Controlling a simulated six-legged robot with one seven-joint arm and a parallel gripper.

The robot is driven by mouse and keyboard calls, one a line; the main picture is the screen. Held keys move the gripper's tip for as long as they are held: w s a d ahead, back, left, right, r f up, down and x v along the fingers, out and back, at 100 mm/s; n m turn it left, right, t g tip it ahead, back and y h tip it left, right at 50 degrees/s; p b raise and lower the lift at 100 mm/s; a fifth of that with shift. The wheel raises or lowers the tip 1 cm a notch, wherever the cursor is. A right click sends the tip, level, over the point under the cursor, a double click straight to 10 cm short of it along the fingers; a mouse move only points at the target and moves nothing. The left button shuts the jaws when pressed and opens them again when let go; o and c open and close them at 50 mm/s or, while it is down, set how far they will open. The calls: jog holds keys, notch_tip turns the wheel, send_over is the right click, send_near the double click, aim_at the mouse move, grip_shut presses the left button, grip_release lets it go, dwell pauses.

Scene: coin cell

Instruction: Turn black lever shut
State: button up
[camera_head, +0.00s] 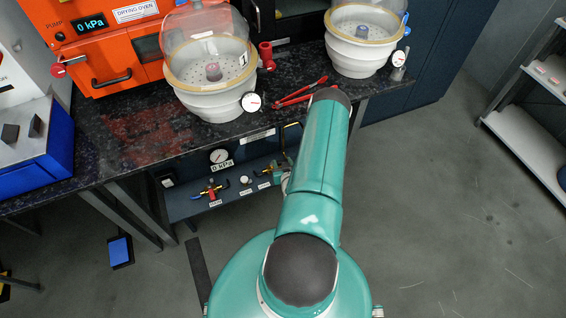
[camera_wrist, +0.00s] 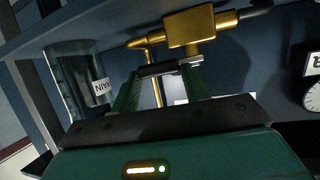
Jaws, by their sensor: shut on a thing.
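In the wrist view a brass valve body (camera_wrist: 200,30) sits at the top, with a thin bent brass pipe beside it. A short black lever (camera_wrist: 156,69) lies just below the valve body, across the tips of the green fingers. My gripper (camera_wrist: 168,75) is shut on this lever. How the lever joins the valve is hard to make out.
A clear jar (camera_wrist: 75,80) with a label stands close on the left in the wrist view. A gauge (camera_wrist: 313,95) is at the right edge. In the head view the bench (camera_head: 130,135) overhangs the panel, which carries a 0 kPa gauge (camera_head: 219,156) and a red-and-blue-handled valve (camera_head: 210,190).

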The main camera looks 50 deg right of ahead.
jog(key=m+g+h, duration=0.1)
jog(key=a+m+g+h, duration=0.1)
jog(key=m+g, duration=0.1)
jog(key=shift+s+a+h, duration=0.1)
jog(key=shift+a+h, duration=0.15)
jog(key=shift+h, duration=0.05)
jog(key=m+g, duration=0.2)
jog(key=a+m+g+h, duration=0.1)
jog(key=m+g, duration=0.1)
jog(key=shift+a+h, duration=0.2)
jog(key=shift+h, duration=0.1)
jog(key=m+g, duration=0.2)
jog(key=a+m+g, duration=0.1)
jog(key=m+g, duration=0.2)
jog(key=g, duration=0.1)
jog(key=shift+w+a+r+m+g, duration=0.1)
jog(key=shift+w+a+m+g, duration=0.3)
jog(key=o, duration=1)
jog(key=shift+a, duration=0.2)
jog(key=v, duration=1.3)
jog(key=shift+w+a+r, duration=0.15)
jog(key=shift+w+r, duration=0.05)
